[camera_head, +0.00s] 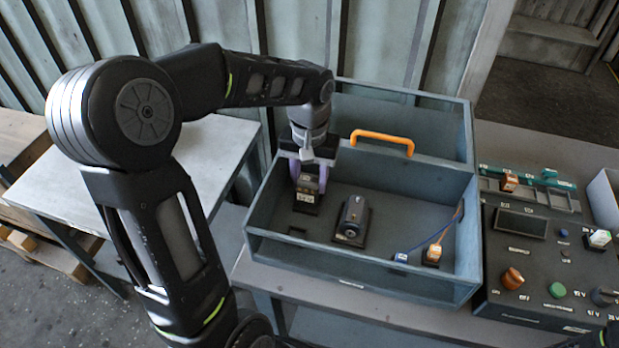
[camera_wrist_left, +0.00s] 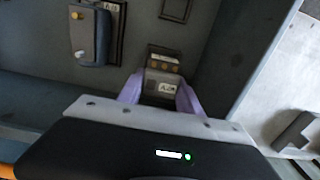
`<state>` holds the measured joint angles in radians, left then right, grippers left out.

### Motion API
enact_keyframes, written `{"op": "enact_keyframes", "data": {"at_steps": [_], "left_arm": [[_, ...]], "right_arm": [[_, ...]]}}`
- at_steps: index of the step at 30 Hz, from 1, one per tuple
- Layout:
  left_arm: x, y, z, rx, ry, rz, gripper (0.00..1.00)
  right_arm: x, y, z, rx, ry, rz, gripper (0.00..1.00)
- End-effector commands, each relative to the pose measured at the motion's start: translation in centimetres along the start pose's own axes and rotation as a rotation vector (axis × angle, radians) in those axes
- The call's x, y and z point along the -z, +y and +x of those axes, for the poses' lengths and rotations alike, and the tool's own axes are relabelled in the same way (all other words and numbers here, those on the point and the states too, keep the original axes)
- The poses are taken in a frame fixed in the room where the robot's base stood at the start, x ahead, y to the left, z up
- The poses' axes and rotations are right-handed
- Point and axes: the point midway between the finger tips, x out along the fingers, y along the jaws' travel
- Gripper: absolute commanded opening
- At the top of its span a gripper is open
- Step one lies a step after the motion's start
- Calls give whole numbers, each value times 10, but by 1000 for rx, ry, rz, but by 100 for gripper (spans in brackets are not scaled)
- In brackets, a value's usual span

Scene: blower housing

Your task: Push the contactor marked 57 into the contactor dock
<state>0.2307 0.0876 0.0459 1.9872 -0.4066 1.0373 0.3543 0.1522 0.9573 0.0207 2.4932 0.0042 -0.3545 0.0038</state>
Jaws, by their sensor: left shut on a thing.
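My left gripper (camera_head: 308,183) reaches down into the grey housing box (camera_head: 360,268). Its purple fingers, also in the left wrist view (camera_wrist_left: 160,92), are shut on a small dark contactor (camera_head: 308,184) with a pale label. In the left wrist view the contactor (camera_wrist_left: 161,84) shows brass-coloured terminals along its far edge; its label is too small to read surely. Beneath it on the box floor is a dark base (camera_head: 305,207), likely the contactor dock; I cannot tell whether the contactor is fully seated in it.
An empty dark frame (camera_head: 297,231) lies nearer the front wall. An orange-topped connector (camera_head: 433,253) and a blue one (camera_head: 401,257) sit at right. An orange handle (camera_head: 382,139) rises behind.

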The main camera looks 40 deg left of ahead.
Motion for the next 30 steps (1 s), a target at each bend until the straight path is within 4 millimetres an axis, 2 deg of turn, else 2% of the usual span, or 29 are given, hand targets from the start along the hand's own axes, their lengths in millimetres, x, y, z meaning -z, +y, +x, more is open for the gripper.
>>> {"op": "enact_keyframes", "data": {"at_steps": [30], "left_arm": [[-1, 0, 7, 0, 1, 1, 6]], "right_arm": [[0, 2, 6, -1, 0, 0, 36]]}}
